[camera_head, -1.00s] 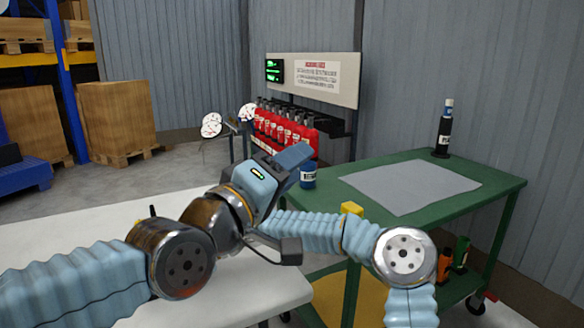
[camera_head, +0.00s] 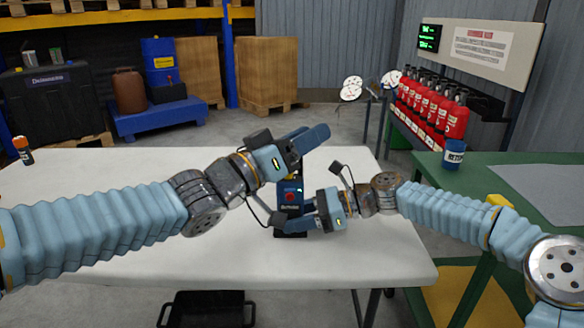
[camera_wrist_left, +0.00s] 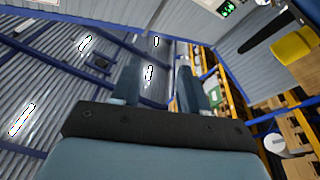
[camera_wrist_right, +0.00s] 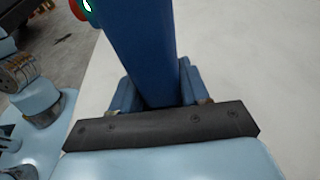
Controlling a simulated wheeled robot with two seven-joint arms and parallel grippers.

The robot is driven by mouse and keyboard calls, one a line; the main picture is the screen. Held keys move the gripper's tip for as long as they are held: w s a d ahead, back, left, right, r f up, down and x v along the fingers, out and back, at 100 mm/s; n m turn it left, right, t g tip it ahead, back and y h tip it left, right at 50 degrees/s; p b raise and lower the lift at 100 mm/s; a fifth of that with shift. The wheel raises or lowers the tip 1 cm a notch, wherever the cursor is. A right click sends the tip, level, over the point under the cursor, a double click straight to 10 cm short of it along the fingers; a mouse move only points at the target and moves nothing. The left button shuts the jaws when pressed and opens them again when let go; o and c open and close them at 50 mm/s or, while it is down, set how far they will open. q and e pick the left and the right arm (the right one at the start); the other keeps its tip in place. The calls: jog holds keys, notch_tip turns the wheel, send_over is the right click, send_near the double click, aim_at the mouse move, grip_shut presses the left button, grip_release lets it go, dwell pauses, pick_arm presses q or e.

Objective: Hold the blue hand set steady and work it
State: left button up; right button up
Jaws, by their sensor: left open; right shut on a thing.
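The blue hand set (camera_head: 291,188) stands upright on the white table (camera_head: 130,245), with a red round part on its face and a dark lower end. My right gripper (camera_head: 297,222) comes in from the right and is shut on its lower part. In the right wrist view the blue body (camera_wrist_right: 143,55) sits between both fingers (camera_wrist_right: 155,90). My left gripper (camera_head: 308,140) is just above and behind the hand set's top, apart from it as far as I can tell, and partly hides it. The left wrist view shows its fingers (camera_wrist_left: 157,88) spread and empty.
The green table (camera_head: 470,190) on the right carries a blue cup (camera_head: 453,155) and a grey mat (camera_head: 545,190). An orange-capped bottle (camera_head: 22,151) is at the far left.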

pick_arm(q)
jog(key=s+a+f+m+g+y, duration=0.15)
jog(key=a+f+m, duration=0.25)
jog(key=a+f, duration=0.6)
jog(key=shift+m, duration=0.3)
jog(key=x, duration=0.6)
jog(key=w+a+x, duration=0.1)
jog(key=x, duration=0.3)
jog(key=shift+w+r, duration=0.1)
jog(key=shift+r, duration=0.2)
grip_shut()
